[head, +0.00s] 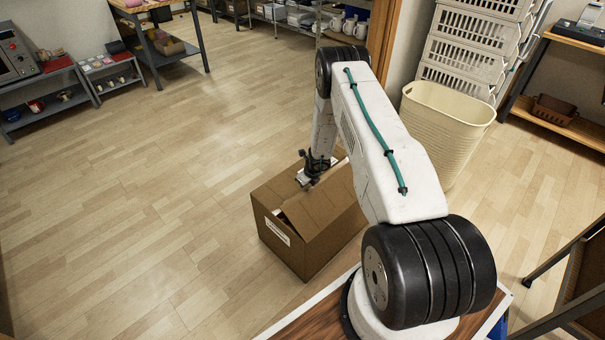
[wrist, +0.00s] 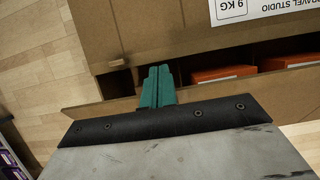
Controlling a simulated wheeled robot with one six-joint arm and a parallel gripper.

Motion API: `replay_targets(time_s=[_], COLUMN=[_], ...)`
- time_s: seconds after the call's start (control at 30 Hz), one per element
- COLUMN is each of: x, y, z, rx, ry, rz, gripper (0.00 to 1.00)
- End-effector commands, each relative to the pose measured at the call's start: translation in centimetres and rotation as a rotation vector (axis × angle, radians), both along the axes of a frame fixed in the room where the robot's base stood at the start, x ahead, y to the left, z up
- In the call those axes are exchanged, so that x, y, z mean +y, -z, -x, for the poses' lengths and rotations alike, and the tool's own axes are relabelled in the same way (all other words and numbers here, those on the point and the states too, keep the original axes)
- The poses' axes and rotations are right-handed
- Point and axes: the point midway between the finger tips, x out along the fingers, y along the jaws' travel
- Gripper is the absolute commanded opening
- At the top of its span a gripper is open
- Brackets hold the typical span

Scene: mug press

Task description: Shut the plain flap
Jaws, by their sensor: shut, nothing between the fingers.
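A brown cardboard box (head: 325,248) stands on the floor, partly hidden behind my arm in the head view. In the wrist view, a flap with a white printed label (wrist: 268,9) lies across the top. A plain brown flap (wrist: 298,84) is on the other side of a dark gap, partly hidden behind my gripper. Orange items (wrist: 222,73) show inside through the gap. My gripper (wrist: 158,72) has its teal fingers together and empty, over the gap. In the head view, my gripper (head: 312,179) is low over the box top; I cannot tell whether it touches.
A cream bin (head: 447,125) stands right of the box, by stacked white crates (head: 470,50). Shelves (head: 70,98) and a workbench (head: 160,40) are at the far left. A wooden table edge (head: 310,318) is at the front. The floor left of the box is clear.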

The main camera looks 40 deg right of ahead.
Motion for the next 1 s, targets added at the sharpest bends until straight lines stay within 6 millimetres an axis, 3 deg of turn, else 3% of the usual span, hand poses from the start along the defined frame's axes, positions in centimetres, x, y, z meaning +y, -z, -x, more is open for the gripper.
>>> replay_targets(time_s=[0.13, 0.4, 0.63, 0.73, 0.83, 0.93, 1.0], x=[-1.3, -0.6, -0.4, -1.0, -2.9, -5.1, -7.1], y=[-2.8, -8.8, -11.5, -11.9, -10.9, -8.3, -6.2], z=[1.4, -0.4, -1.0, -0.8, 0.8, 4.7, 8.3], rx=[-0.001, -0.002, -0.001, 0.000, 0.016, 0.065, 0.120], ry=[0.013, 0.005, 0.006, 0.017, 0.053, 0.075, 0.030], rz=[0.000, 0.002, -0.001, -0.001, -0.009, -0.017, 0.030], gripper=[0.00, 0.00, 0.00, 0.00, 0.00, 0.00, 0.00])
